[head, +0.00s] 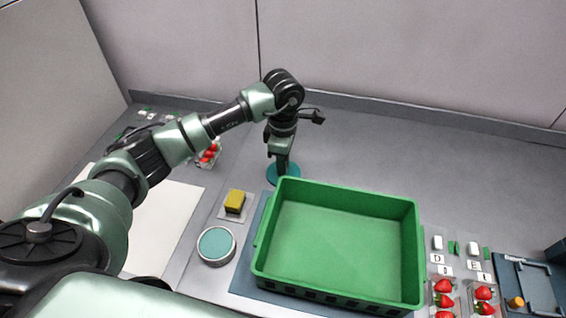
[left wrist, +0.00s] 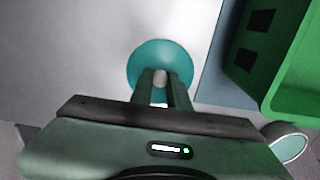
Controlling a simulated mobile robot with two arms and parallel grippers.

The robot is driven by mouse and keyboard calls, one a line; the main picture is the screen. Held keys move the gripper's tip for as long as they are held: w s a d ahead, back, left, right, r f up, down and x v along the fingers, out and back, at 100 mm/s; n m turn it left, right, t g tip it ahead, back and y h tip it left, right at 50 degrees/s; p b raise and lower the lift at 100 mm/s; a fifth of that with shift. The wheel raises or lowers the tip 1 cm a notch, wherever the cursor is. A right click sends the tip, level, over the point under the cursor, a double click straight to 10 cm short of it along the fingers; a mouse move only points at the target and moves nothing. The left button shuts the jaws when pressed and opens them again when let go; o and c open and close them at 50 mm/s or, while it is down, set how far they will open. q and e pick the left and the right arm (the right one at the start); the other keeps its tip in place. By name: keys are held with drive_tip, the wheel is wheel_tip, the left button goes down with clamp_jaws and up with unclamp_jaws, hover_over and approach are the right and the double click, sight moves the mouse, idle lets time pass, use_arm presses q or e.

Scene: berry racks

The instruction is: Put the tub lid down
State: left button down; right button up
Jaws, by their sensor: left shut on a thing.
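The tub lid (left wrist: 140,60) is a round teal disc with a pale knob in its middle. In the left wrist view my left gripper (left wrist: 160,85) is shut on the knob, one finger on each side. In the head view the gripper (head: 282,164) points down, with the lid (head: 272,176) under it, behind the green crate's left back corner. I cannot tell whether the lid touches the counter. A round tub (head: 216,245) with a pale rim and teal inside stands left of the crate; part of it shows in the left wrist view (left wrist: 288,147). My right gripper is not in view.
The empty green crate (head: 417,235) stands on a blue mat (head: 247,268). A yellow sponge (head: 235,202) lies on a small plate. Punnets of red berries (head: 445,295) stand at the right, another (head: 209,154) at the back left. Counter behind the crate is clear.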

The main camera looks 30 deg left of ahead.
use_arm(q)
drive_tip(key=shift+f, duration=0.2)
drive_tip(key=c, duration=1.4)
unclamp_jaws()
drive_tip(key=shift+o, duration=0.2)
drive_tip(key=shift+r, duration=0.1)
drive_tip(key=shift+r, duration=0.4)
wheel_tip(320, 180, up, 12)
drive_tip(key=b, duration=0.3)
drive_tip(key=shift+f, duration=0.25)
drive_tip(key=shift+f, duration=0.1)
